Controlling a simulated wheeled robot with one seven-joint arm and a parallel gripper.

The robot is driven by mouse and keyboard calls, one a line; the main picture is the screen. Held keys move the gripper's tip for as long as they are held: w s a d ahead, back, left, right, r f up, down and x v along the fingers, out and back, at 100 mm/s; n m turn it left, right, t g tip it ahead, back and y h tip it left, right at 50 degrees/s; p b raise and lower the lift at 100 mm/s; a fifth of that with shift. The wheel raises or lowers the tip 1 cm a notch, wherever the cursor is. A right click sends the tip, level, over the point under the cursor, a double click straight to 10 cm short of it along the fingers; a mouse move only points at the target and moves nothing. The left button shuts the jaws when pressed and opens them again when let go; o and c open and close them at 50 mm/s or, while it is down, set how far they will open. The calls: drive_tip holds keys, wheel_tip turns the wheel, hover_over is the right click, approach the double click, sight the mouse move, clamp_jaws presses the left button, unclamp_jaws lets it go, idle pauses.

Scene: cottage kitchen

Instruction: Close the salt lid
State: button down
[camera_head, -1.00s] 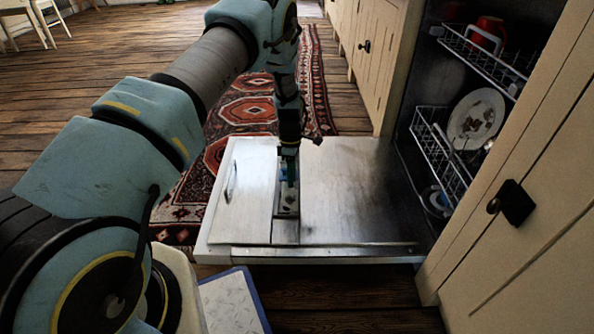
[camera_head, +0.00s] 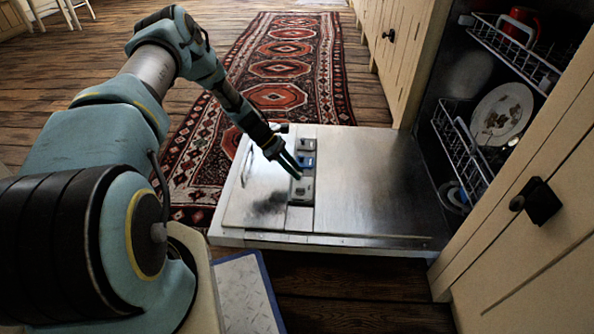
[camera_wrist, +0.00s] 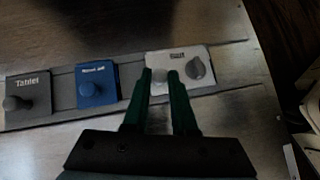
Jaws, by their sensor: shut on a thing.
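The dispenser strip (camera_head: 300,215) lies on the inside of the lowered dishwasher door. In the wrist view it carries a grey lid marked "Tablet" (camera_wrist: 28,88), a blue lid (camera_wrist: 97,86) with a blurred label, and a pale panel (camera_wrist: 205,62) with a dark dial (camera_wrist: 197,68). I cannot read which one is marked salt. My gripper (camera_wrist: 160,74) has its green fingers either side of a small round pale knob (camera_wrist: 160,77) on the pale panel, shut on it. In the head view my gripper (camera_head: 297,174) reaches in slantwise from the upper left, beside the blue lid (camera_head: 307,161).
The steel door (camera_head: 365,180) lies flat, with a handle (camera_head: 246,165) at its far left. Dish racks (camera_head: 458,140) with a plate (camera_head: 502,112) are at the right. A cabinet knob (camera_head: 537,200) juts out at front right. A patterned rug (camera_head: 285,72) lies behind.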

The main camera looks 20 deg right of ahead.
drive_tip(key=shift+f, duration=0.15)
idle(0.3)
drive_tip(key=c, duration=0.7)
unclamp_jaws()
drive_tip(key=p+v, duration=0.3)
drive_tip(key=v, duration=0.7)
drive_tip(key=shift+w+a, duration=0.25)
drive_tip(key=shift+a, duration=0.15)
